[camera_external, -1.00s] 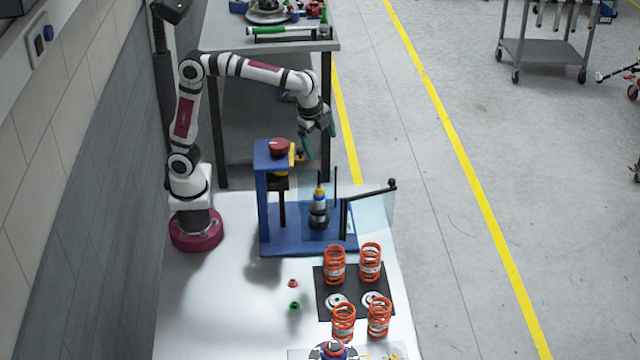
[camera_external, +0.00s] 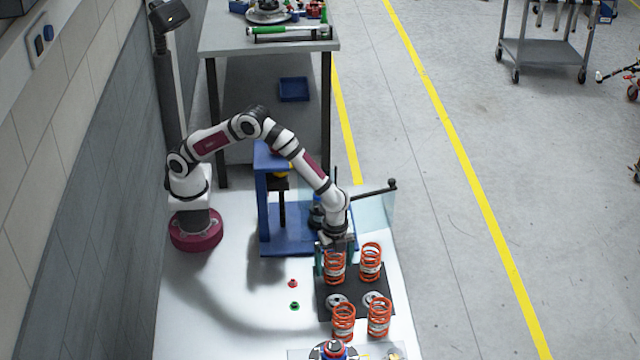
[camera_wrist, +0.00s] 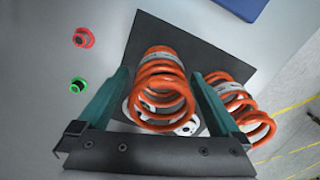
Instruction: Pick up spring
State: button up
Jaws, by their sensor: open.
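Several orange coil springs stand upright on a black mat (camera_external: 352,303). The back left spring (camera_external: 335,268) is directly below my gripper (camera_external: 334,262). In the wrist view this spring (camera_wrist: 161,85) lies between the two green fingers of my gripper (camera_wrist: 163,95), which are open with one finger on either side. I cannot tell whether they touch it. The back right spring (camera_external: 370,261) stands just right of the gripper and shows beside the right finger in the wrist view (camera_wrist: 240,108). Two more springs, front left (camera_external: 343,322) and front right (camera_external: 379,316), stand nearer the camera.
White discs (camera_external: 372,299) lie on the mat between the spring rows. A red part (camera_external: 292,283) and a green part (camera_external: 294,306) sit left of the mat. The blue press fixture (camera_external: 281,243) with its swing arm (camera_external: 372,192) stands behind. The white table is clear at left.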

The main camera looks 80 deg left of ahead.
jog(key=shift+f, duration=0.7)
jog(key=shift+r, duration=0.1)
grip_shut()
